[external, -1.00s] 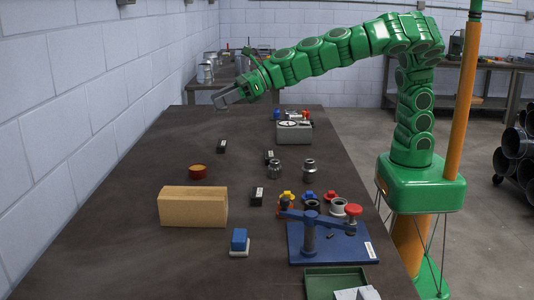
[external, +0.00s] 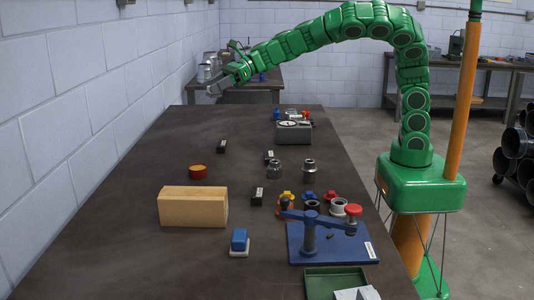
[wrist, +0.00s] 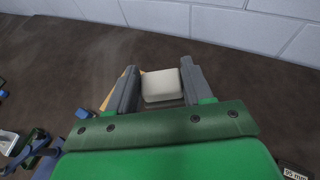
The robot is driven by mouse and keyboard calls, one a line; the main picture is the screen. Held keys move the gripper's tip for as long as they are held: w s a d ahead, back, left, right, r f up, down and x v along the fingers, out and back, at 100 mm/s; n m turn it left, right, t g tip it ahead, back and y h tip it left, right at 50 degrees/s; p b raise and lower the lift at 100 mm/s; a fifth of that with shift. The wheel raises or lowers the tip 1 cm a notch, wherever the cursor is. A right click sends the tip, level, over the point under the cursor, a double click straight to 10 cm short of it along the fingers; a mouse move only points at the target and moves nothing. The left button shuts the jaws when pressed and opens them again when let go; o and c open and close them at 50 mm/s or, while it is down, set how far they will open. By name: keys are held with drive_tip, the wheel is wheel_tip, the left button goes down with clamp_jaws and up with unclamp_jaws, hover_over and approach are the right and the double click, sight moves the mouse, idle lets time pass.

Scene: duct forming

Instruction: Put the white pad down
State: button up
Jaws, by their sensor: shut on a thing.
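The white pad (wrist: 162,86) sits between the two grey fingers of my gripper (wrist: 160,84) in the wrist view, and the fingers are shut on it. In the external view my gripper (external: 214,88) is raised near the far left end of the dark table (external: 120,250). The pad cannot be made out clearly there.
A wooden block (external: 193,206), a red round tin (external: 198,172) and a blue-and-white piece (external: 239,242) stand on the near left of the table. A blue fixture (external: 310,240) and a green tray (external: 335,280) are at the near right. The far left tabletop is clear.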

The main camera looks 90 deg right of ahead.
drive_tip(key=shift+s+d+n+g+y, duration=0.7)
drive_tip(key=shift+s+d, duration=0.7)
drive_tip(key=shift+d, duration=3.1)
drive_tip(key=shift+s+d+n+g+y, duration=0.7)
drive_tip(key=shift+s+d, duration=0.65)
drive_tip(key=shift+d, duration=3.1)
wheel_tip(320, 180, down, 18)
drive_tip(key=shift+t, duration=0.3)
drive_tip(key=w+f, duration=0.2)
drive_tip(key=w, duration=0.2)
drive_tip(key=w+f, duration=0.3)
drive_tip(key=w, duration=0.1)
drive_tip(key=w+f, duration=0.3)
drive_tip(key=w, duration=0.1)
drive_tip(key=shift+w+d+f, duration=0.1)
drive_tip(key=shift+f, duration=0.05)
drive_tip(key=shift+w+d+f, duration=0.1)
drive_tip(key=shift+w+f, duration=0.85)
drive_tip(key=shift+f, duration=1.6)
drive_tip(key=shift+f, duration=0.15)
